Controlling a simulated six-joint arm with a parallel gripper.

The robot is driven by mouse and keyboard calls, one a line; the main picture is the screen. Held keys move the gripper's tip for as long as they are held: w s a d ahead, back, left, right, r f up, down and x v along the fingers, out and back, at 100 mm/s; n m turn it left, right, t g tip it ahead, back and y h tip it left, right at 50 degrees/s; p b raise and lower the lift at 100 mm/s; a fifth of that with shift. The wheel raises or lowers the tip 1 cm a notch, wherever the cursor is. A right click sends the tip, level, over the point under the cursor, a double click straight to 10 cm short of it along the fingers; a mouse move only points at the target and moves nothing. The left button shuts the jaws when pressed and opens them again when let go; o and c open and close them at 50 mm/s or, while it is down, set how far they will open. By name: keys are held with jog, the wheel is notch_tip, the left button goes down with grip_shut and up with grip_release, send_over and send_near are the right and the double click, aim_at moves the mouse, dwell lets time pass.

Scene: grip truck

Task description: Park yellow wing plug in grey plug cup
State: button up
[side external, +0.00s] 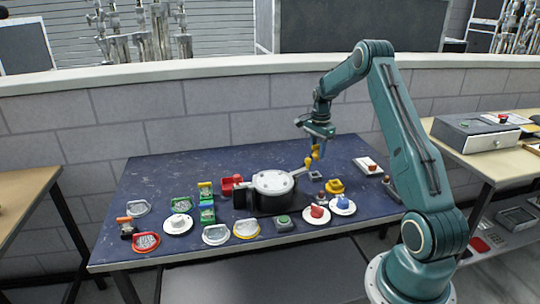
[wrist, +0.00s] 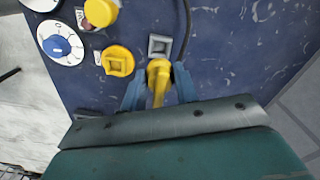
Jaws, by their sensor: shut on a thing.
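The yellow wing plug (wrist: 158,76) is between the two blue fingers of my gripper (wrist: 158,88) in the wrist view. My gripper (side external: 317,143) is shut on it. In the side view the plug (side external: 316,153) hangs under the fingers, above the right part of the table. The grey plug cup (wrist: 160,45) is a square grey socket just above the plug in the wrist picture. Its opening is visible and looks empty. The plug appears apart from the cup; the exact height between them is hard to tell.
Bare blue table (wrist: 240,60) lies to the right.

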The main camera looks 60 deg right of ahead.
aim_at(317, 160)
jog(key=shift+f, duration=2.35)
jog(key=shift+f, duration=1.5)
dwell(1.7)
jog(key=o, duration=1.1)
jog(key=shift+o, duration=0.4)
jog(key=shift+o, duration=1.2)
jog(key=shift+r, duration=3.75)
